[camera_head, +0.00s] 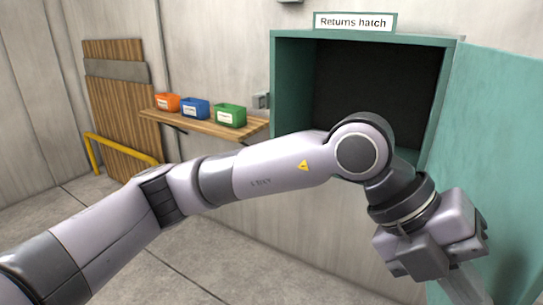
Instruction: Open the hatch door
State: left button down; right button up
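The hatch is a teal-framed opening (292,80) in the wall, with a dark interior and a "Returns hatch" sign above. Its teal door (500,130) stands swung wide open at the right side of the picture. My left arm reaches across from the left, in front of the hatch's lower part. My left gripper (468,288) is at the lower right, pointing down in front of the door's lower area. Its fingertips are cut off or hidden, so I cannot tell if it is open or touching the door. My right gripper is out of view.
A wooden panel (115,110) and yellow rail (122,147) stand farther left. The grey floor (230,262) looks clear.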

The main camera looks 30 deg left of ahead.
pick_arm(q)
jog(key=shift+w+d, duration=0.15)
jog(key=shift+d, duration=0.75)
